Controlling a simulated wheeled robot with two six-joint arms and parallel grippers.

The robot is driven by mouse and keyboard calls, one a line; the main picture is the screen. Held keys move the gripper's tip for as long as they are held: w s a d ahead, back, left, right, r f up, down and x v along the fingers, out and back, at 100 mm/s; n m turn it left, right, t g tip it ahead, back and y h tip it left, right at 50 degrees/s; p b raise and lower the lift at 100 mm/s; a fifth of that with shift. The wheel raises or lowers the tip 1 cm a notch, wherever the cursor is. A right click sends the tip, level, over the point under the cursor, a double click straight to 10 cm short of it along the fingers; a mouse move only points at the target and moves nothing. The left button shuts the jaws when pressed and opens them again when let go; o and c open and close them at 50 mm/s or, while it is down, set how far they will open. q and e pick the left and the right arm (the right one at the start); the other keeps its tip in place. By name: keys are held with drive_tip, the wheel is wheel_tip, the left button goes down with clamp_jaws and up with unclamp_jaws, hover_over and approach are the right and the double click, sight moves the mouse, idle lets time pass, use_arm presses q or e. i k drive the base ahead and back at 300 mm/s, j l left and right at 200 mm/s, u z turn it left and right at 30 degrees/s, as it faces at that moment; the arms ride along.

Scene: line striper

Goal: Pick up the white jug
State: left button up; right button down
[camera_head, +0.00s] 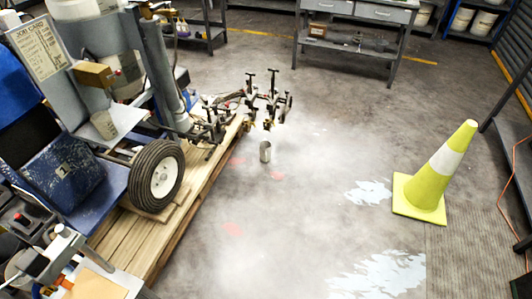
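I cannot clearly make out a white jug. A large whitish container (72,9) sits on top of the striping machine at the upper left, cut off by the picture's top edge. A small pale bottle (183,28) stands on a shelf at the back left. Both are too small or cut off to tell whether either is a jug. Neither of my grippers shows in the head view.
The line striper's wheel (157,175) rests on a wooden pallet (135,238) at left. A yellow cone (432,180) stands at right. A grey workbench (360,12) stands behind. The middle floor is mostly clear.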

sight(264, 145)
drive_tip(key=i+l, duration=0.95)
drive_tip(key=l, duration=0.25)
